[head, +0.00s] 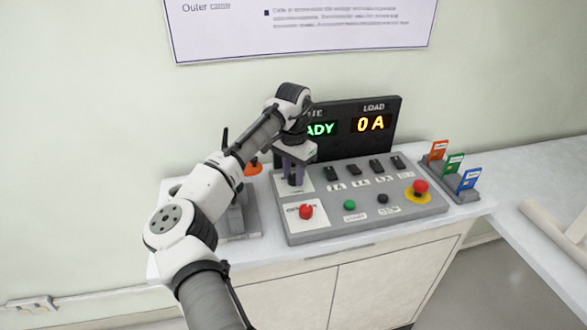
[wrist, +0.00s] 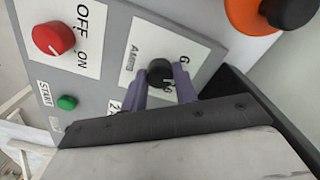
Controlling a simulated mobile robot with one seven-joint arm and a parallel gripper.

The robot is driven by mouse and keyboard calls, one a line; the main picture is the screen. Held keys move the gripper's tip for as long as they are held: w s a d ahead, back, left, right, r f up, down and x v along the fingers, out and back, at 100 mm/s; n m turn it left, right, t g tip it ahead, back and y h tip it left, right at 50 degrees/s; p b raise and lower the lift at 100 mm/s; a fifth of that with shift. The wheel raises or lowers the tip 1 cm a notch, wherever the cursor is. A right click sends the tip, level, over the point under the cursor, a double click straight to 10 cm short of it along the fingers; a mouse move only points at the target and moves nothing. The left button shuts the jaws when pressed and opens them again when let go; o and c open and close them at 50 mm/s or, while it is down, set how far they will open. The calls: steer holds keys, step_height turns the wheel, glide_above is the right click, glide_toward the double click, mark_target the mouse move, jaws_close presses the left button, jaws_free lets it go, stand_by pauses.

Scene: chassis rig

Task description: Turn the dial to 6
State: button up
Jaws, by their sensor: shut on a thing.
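The black dial (wrist: 160,73) sits on a white plate marked AMPS (wrist: 140,48) in the wrist view. The dial's pointer cannot be made out. In the head view my gripper (head: 293,172) reaches down to the upper left of the grey control panel (head: 365,220), and the arm partly hides the dial there.
A red OFF/ON knob (head: 306,212), a green button (head: 349,204), a black button (head: 382,199) and a red emergency button (head: 420,187) stand on the panel. Several black switches line its back. The display (head: 370,124) reads 0 A. Coloured cards (head: 454,163) stand at right.

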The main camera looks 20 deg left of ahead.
mark_target(293, 176)
steer(key=n+p, duration=0.3)
steer(key=n, duration=0.1)
steer(key=shift+d+r, duration=0.1)
steer(key=shift+r, duration=0.05)
steer(key=shift+n+p, duration=0.85)
steer(key=shift+n, duration=0.25)
steer(key=o, duration=1)
steer(key=shift+c, duration=0.2)
step_height(293, 176, up, 14)
steer(key=shift+f, duration=0.25)
